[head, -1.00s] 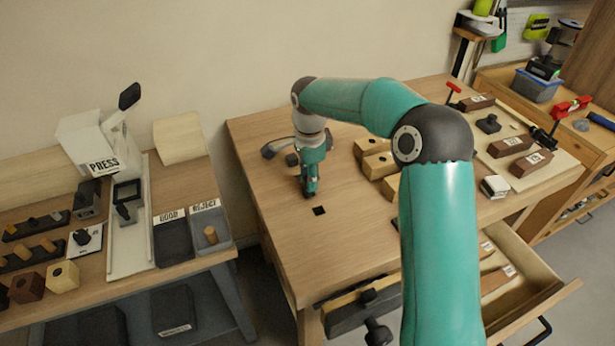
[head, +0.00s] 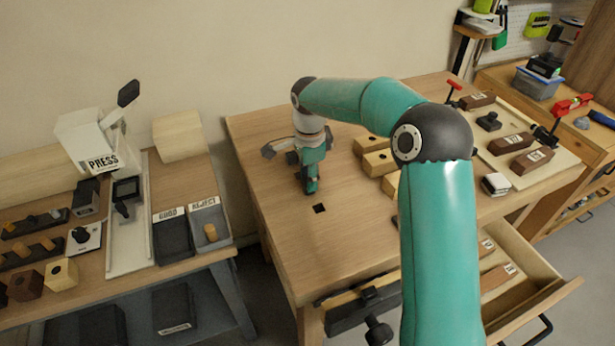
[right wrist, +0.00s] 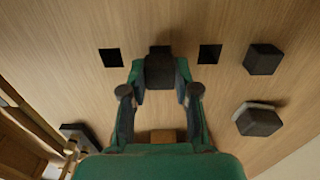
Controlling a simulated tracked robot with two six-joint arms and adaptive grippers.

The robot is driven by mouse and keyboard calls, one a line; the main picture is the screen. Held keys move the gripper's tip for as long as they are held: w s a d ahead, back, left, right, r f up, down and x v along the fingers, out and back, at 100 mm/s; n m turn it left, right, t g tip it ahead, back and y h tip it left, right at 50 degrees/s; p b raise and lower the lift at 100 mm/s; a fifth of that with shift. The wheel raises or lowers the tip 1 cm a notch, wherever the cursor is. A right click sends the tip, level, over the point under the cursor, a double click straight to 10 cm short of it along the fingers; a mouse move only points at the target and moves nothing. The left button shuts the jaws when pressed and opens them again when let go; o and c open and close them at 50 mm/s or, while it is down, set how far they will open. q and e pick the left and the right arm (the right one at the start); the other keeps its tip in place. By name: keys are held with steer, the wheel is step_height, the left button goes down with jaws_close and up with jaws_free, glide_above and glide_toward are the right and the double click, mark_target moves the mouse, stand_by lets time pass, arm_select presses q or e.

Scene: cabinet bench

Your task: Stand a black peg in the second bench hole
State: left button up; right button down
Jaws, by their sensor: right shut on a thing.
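My right gripper (head: 311,190) points down over the cabinet bench top (head: 270,215). In the right wrist view its fingers (right wrist: 160,78) are shut on a black peg (right wrist: 159,72), seen nearly end-on. Square holes show in the bench on both sides of the peg, one to the left (right wrist: 110,57) and one to the right (right wrist: 210,54). A dark patch just beyond the peg may be another hole; the peg partly hides it. I cannot tell whether the peg tip is in a hole. One hole (head: 319,208) shows in front of the gripper in the head view. My left gripper is out of view.
Two dark blocks, one upper (right wrist: 264,59) and one lower (right wrist: 258,121), stand right of the held peg. Wooden blocks (head: 378,162) lie right of the gripper. A drawer (head: 545,275) stands open. The bench's left front is clear.

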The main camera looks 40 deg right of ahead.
steer(key=shift+f+b, duration=0.7)
steer(key=shift+f, duration=0.4)
stand_by(1.1)
steer(key=c, duration=0.6)
jaws_free()
steer(key=shift+r, duration=0.1)
steer(key=shift+r+p, duration=2.8)
steer(key=shift+r, duration=0.7)
